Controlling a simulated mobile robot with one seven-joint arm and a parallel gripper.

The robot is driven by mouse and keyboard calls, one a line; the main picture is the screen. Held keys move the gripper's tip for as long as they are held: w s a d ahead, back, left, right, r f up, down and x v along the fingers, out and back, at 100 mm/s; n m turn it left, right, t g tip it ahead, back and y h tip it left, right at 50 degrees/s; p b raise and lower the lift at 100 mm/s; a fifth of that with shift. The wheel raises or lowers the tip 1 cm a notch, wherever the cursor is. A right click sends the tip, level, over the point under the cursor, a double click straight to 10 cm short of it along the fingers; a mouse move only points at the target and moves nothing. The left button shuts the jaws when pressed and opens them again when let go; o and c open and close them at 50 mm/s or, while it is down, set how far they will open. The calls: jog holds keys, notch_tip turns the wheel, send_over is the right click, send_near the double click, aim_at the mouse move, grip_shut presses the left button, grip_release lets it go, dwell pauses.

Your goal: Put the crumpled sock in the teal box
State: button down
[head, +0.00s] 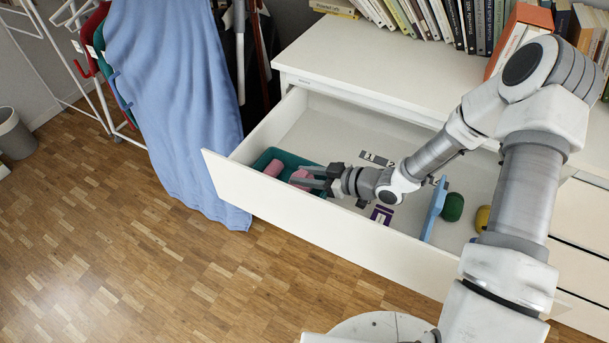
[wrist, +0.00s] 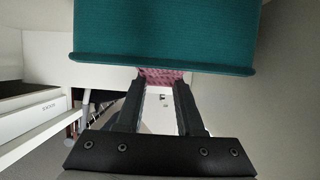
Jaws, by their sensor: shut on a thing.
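The teal box (head: 289,159) lies in the left end of the open drawer, and its ribbed wall fills the top of the wrist view (wrist: 165,35). My gripper (head: 303,177) reaches in from the right, low at the box. It is shut on a pink crumpled sock (head: 299,180), whose patterned cloth shows between the fingertips in the wrist view (wrist: 163,76). The fingers hide part of the sock, and I cannot tell whether it touches the box. Another pink rolled thing (head: 273,168) is in the box, left of my gripper.
The white drawer front (head: 330,233) stands before the box. A blue divider (head: 434,211), a green roll (head: 453,207), a yellow roll (head: 482,219) and a purple item (head: 381,214) are to the right. A blue cloth (head: 175,100) hangs at the left.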

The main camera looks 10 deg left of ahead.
jog(key=shift+f+b, duration=0.35)
jog(key=shift+f, duration=0.3)
jog(key=c, duration=0.5)
grip_release()
jog(key=shift+c, duration=0.2)
jog(key=shift+r, duration=0.1)
